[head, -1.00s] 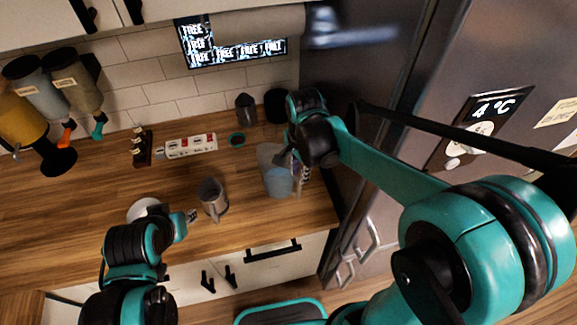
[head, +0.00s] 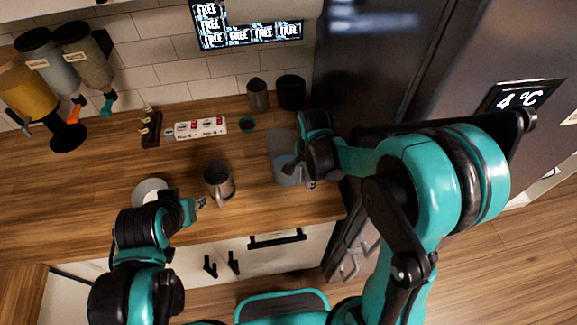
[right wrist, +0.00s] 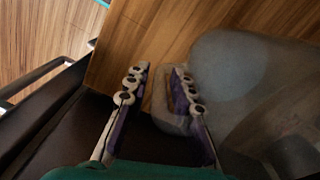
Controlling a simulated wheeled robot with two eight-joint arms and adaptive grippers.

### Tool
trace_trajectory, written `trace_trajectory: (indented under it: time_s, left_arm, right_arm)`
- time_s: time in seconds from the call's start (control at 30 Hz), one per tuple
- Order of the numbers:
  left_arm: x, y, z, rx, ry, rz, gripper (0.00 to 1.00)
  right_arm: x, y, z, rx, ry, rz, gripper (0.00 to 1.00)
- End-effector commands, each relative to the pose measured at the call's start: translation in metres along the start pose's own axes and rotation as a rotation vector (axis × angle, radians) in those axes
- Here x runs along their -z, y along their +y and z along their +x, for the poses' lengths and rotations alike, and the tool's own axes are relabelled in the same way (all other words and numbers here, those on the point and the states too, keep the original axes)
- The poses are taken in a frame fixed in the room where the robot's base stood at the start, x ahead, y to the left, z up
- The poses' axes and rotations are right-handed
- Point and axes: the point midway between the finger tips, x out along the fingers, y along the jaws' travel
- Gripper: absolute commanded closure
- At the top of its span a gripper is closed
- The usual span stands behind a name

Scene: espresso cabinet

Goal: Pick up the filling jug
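The filling jug (head: 284,161), a translucent grey jug with a bluish lower part, stands on the wooden counter near its right end. It fills the right side of the right wrist view (right wrist: 245,85). My right gripper (head: 305,172) is beside the jug in the head view, partly hidden by its own wrist. In the right wrist view my right gripper (right wrist: 160,90) has its fingers apart. The jug's handle (right wrist: 172,118) lies between them, nearer the right finger, which overlaps it. My left gripper (head: 200,202) is near a metal pitcher; its fingers are too small to read.
The metal pitcher (head: 219,182) and a white round dish (head: 150,190) stand left of the jug. The fridge (head: 375,70) closes in the right side.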

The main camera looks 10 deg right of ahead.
Motion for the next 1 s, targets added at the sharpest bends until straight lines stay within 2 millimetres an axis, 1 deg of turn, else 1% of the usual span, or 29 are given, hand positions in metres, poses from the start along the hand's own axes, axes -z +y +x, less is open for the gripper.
trace_trajectory:
  time_s: [0.03,0.1,0.3,0.4,0.8,1.0]
  left_arm:
    - [-0.0012,0.0000,0.0017,0.000,0.000,0.000,0.67]
    - [-0.0012,0.0000,0.0018,0.000,0.000,0.000,0.67]
    - [-0.0008,0.0000,0.0013,0.000,0.000,0.000,0.67]
    - [-0.0008,0.0000,0.0012,0.000,0.000,0.000,0.67]
    - [-0.0008,0.0000,0.0012,0.000,0.000,0.000,0.67]
    - [0.0003,0.0000,-0.0003,0.000,0.000,0.000,0.67]
  right_arm:
    - [0.0001,-0.0003,0.0054,0.000,0.000,0.000,0.76]
    - [0.0000,-0.0001,0.0075,0.000,0.000,0.000,0.76]
    - [0.0000,0.0001,0.0070,0.000,0.000,0.000,0.76]
    - [0.0000,0.0001,0.0069,0.000,0.000,0.000,1.00]
    - [0.0000,0.0000,0.0064,0.000,0.000,0.000,1.00]
    - [0.0000,0.0000,0.0011,0.000,0.000,0.000,1.00]
